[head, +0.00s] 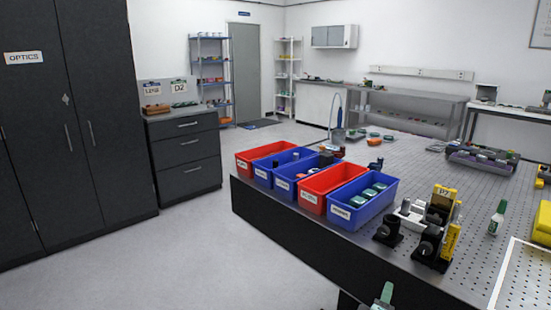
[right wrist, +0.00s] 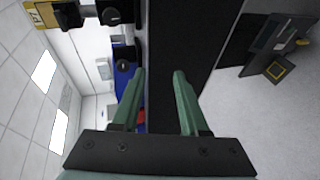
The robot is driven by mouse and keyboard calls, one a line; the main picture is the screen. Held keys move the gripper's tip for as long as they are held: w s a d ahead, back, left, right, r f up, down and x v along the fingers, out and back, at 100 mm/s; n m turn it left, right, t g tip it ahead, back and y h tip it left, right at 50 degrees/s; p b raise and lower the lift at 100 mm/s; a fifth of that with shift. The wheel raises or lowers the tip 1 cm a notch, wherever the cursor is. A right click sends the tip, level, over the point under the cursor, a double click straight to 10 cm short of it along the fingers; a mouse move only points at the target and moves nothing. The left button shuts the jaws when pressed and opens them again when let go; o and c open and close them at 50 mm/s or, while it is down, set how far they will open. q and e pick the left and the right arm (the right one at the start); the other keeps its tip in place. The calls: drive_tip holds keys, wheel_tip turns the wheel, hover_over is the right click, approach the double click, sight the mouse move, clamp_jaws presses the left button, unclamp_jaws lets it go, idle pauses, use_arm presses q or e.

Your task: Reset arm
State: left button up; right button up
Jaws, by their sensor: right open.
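My right gripper (head: 386,293) shows at the bottom edge of the head view, in front of the near side of the optical table (head: 310,236). Only a green fingertip and a bit of dark arm are in the picture there. In the right wrist view my right gripper (right wrist: 153,75) has its two green fingers apart, with nothing between them. The dark side of the table runs behind the fingers in that view. My left gripper is in neither view.
Red and blue bins (head: 362,199) line the table's near-left edge. Dark optic mounts (head: 430,243), a yellow-labelled block (head: 443,199) and a green-and-white bottle (head: 497,218) stand to their right. Black cabinets (head: 75,120) stand at left. The floor (head: 190,255) before the table is clear.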

drive_tip(key=s+a+f+g+y+p, duration=0.1)
drive_tip(key=s+a+f+y, duration=0.15)
drive_tip(key=f, duration=0.25)
drive_tip(key=s+a+f+y, duration=0.1)
drive_tip(key=s+f+y, duration=0.1)
drive_tip(key=s+f, duration=0.25)
drive_tip(key=s+a+f+m+y+p, duration=0.1)
drive_tip(key=s+f+m+y, duration=0.1)
drive_tip(key=s, duration=0.4)
drive_tip(key=s+a+f+m+g+y+p, duration=0.1)
drive_tip(key=s+a+f+m+y, duration=0.1)
drive_tip(key=s, duration=0.4)
drive_tip(key=s+a+f+m+y+p, duration=0.1)
drive_tip(key=s+f+m+y, duration=0.1)
drive_tip(key=s+f+m, duration=0.2)
drive_tip(key=shift+s+a+f+g, duration=0.3)
drive_tip(key=shift+s+f+g, duration=0.1)
drive_tip(key=shift+s+f, duration=0.5)
drive_tip(key=shift+s+r, duration=0.1)
